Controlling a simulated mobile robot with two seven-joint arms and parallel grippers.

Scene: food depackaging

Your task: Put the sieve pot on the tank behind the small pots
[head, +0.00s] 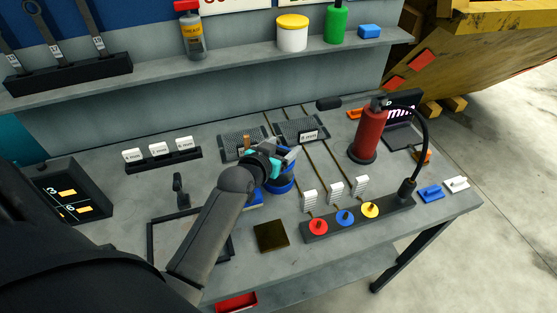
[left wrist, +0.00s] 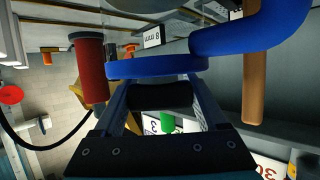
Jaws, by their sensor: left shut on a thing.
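My left gripper (head: 287,158) is above the middle of the workbench, shut on a blue rounded object (head: 280,186). In the left wrist view the blue object (left wrist: 155,67) has a curved rim between the fingers (left wrist: 160,95). Its other end is cut off by the picture edge. In the head view the gripper hides much of it, and I cannot tell whether it touches the bench. I cannot clearly identify a sieve pot, tank or small pots. Two dark mesh plates (head: 290,129) lie behind the gripper, one with a white label. My right gripper is not in view.
A red cylinder (head: 369,137) with a black hose stands to the right. A dark strip with red, blue and yellow knobs (head: 345,217) lies in front, with white ribbed blocks (head: 335,191) behind it. A brown stick (left wrist: 255,70) is close to the gripper. A shelf (head: 240,62) runs along the back.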

